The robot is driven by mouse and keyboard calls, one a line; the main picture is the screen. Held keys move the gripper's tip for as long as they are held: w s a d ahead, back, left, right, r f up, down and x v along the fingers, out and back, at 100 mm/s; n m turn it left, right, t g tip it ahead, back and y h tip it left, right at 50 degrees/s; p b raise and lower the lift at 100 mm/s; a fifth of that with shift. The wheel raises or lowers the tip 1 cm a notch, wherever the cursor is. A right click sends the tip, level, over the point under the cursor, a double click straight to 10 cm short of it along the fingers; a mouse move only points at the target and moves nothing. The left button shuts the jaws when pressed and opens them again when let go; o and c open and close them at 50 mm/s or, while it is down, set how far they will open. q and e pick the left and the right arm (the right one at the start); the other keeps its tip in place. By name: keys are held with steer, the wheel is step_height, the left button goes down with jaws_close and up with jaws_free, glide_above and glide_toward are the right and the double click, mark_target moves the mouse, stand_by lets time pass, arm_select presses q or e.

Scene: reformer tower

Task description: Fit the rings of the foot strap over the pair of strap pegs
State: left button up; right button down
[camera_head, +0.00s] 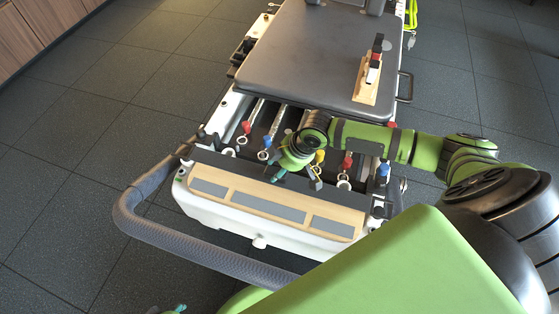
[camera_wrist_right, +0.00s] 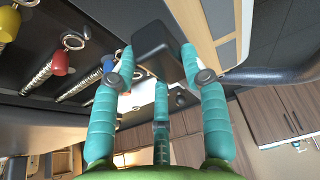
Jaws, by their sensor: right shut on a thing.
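My right gripper (camera_head: 279,174) is over the front rail of the reformer, its teal fingers pointing down. In the right wrist view its fingers (camera_wrist_right: 160,82) are closed around a dark block (camera_wrist_right: 158,50). I cannot tell whether this block is loose or part of the frame. A thick grey padded loop (camera_head: 128,222) curves around the front end of the reformer; I cannot tell whether it is the foot strap. Dark posts stand at the front corners, one on the left (camera_head: 201,134); I cannot tell which are strap pegs. Only teal tips of my left gripper (camera_head: 178,308) show at the bottom edge.
Springs with coloured knobs and pale rings, one ring (camera_head: 242,140) at the left, lie behind the front rail. A wooden panel (camera_head: 235,197) with grey pads faces front. The dark carriage (camera_head: 305,50) carries a wooden board (camera_head: 367,88). Tiled floor (camera_head: 60,180) at left is clear.

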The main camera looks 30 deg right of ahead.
stand_by(0.6)
steer(key=shift+p, duration=0.55)
steer(key=shift+r, duration=0.1)
steer(key=shift+p, duration=0.45)
steer(key=shift+f, duration=0.25)
stand_by(0.3)
steer(key=shift+f+b, duration=0.9)
steer(key=shift+f, duration=0.75)
steer(key=c, duration=0.6)
jaws_free()
